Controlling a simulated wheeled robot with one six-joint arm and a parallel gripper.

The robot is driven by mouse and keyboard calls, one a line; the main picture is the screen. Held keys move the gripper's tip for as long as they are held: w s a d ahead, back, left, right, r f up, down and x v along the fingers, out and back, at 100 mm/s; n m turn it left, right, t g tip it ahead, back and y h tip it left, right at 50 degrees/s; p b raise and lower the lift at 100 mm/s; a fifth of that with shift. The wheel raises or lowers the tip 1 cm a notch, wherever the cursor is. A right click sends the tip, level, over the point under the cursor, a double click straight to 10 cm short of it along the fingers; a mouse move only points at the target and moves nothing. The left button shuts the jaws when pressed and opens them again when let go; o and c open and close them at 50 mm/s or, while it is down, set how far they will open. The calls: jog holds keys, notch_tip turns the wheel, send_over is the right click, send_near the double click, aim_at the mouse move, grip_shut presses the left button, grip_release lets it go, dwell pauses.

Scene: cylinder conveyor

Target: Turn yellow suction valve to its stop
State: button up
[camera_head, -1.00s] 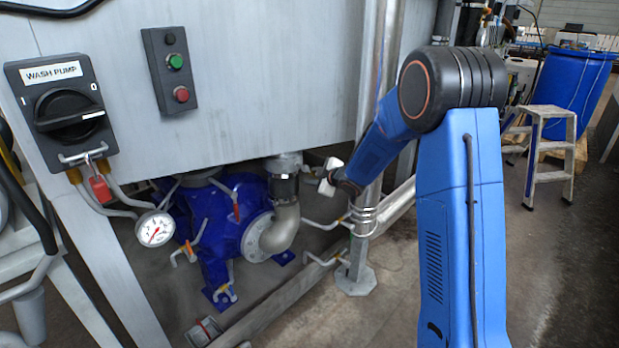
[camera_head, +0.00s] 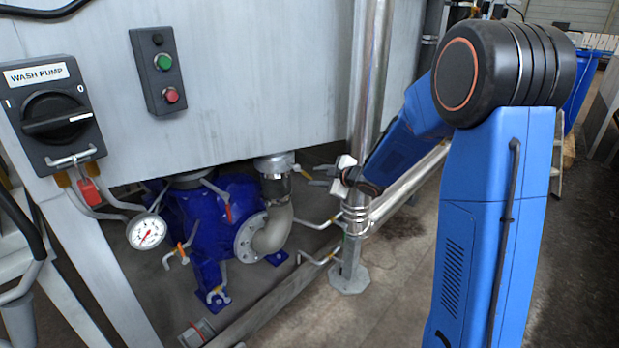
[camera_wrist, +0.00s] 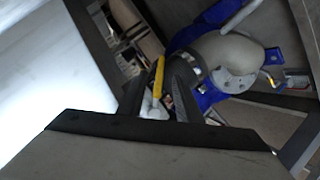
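A yellow valve handle (camera_wrist: 158,74) shows in the wrist view as a narrow upright bar, with a pale fitting (camera_wrist: 153,107) at its lower end. My gripper (camera_wrist: 157,95) has its two dark fingers apart, one on each side of the handle in the picture. I cannot tell whether either finger touches it. In the head view my gripper (camera_head: 318,176) points left, near the steel post and right of the pipe above the pump.
A blue pump (camera_head: 232,200) with a grey elbow pipe (camera_head: 274,232) stands under the steel tank (camera_head: 265,80). A pressure gauge (camera_head: 147,231) and a wash pump switch (camera_head: 56,118) are at left. A steel post (camera_head: 367,80) stands beside my arm.

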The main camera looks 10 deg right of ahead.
jog(key=v, duration=0.7)
jog(key=shift+d, duration=0.15)
grip_shut()
jog(key=w+d+m+t+y, duration=0.2)
jog(key=d+m+y, duration=0.35)
jog(key=m, duration=1.05)
jog(key=w+a+f, duration=0.3)
jog(key=w+a, duration=0.4)
jog(key=a, duration=0.1)
jog(key=shift+f+m+h, duration=0.2)
jog(key=shift+m+h, duration=0.15)
jog(key=shift+m, duration=0.05)
